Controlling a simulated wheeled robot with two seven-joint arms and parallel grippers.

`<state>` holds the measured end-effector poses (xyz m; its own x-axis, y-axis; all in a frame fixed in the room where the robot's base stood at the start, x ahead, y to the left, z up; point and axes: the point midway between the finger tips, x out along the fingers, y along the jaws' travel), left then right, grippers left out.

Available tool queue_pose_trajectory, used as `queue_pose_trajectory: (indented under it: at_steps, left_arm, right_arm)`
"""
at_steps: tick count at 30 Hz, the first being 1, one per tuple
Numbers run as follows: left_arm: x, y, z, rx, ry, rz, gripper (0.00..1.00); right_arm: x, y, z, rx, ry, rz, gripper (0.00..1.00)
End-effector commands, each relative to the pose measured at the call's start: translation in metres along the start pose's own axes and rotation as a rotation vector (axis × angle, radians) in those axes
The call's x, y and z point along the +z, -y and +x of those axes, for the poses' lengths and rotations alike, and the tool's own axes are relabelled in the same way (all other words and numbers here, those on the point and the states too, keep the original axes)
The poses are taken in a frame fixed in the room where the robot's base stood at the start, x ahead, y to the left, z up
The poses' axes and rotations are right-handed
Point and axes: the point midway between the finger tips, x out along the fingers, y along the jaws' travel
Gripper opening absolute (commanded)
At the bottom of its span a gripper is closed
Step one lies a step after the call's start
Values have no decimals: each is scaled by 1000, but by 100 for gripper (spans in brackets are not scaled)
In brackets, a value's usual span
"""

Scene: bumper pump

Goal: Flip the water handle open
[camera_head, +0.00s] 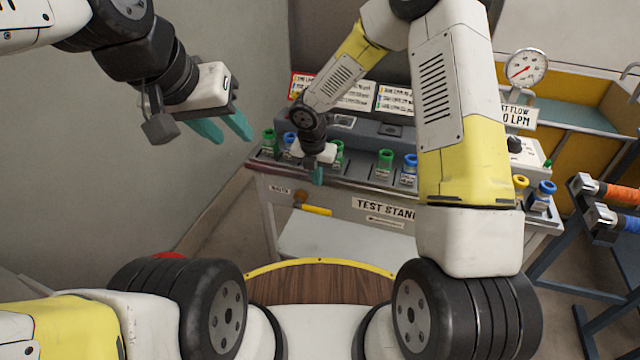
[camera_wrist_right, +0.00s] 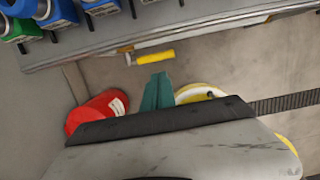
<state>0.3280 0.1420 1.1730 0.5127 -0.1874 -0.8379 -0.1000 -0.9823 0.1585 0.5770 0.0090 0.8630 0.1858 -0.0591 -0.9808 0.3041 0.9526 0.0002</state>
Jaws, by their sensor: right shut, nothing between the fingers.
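The water handle (camera_head: 316,210) is a yellow lever with an orange-brown end at its left, on the front of the test stand (camera_head: 385,232) below its top. It lies nearly level. It also shows in the right wrist view (camera_wrist_right: 155,57), just beyond my fingertips in the picture. My right gripper (camera_head: 318,176) is shut and empty, with its teal fingers together (camera_wrist_right: 157,78). It hangs at the stand's front edge, above the handle in the head view and apart from it. My left gripper (camera_head: 225,128) is open and empty, in the air to the left of the stand.
Several green and blue fittings (camera_head: 386,160) stand along the stand's top, with instruction signs behind. A pressure gauge (camera_head: 526,67) is at the back right. A rack with orange and blue rollers (camera_head: 612,190) stands right. A red container (camera_wrist_right: 97,113) is on the floor below.

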Motion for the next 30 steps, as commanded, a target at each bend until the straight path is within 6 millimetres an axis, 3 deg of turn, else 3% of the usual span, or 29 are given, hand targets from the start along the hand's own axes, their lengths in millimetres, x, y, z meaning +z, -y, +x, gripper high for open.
queue_pose_trajectory:
  at_steps: [7, 11, 24, 30]
  left_arm:
    - [0, 0, 0, 0, 0, 0, 36]
    - [0, 0, 0, 0, 0, 0, 36]
    - [0, 0, 0, 0, 0, 0, 36]
    - [0, 0, 0, 0, 0, 0, 36]
  right_arm:
    - [0, 0, 2, -1, 0, 3, 0]
    - [0, 1, 13, -3, -2, 4, 0]
    - [-1, 1, 102, -2, -3, 4, 0]
    - [0, 1, 130, -2, -1, 4, 0]
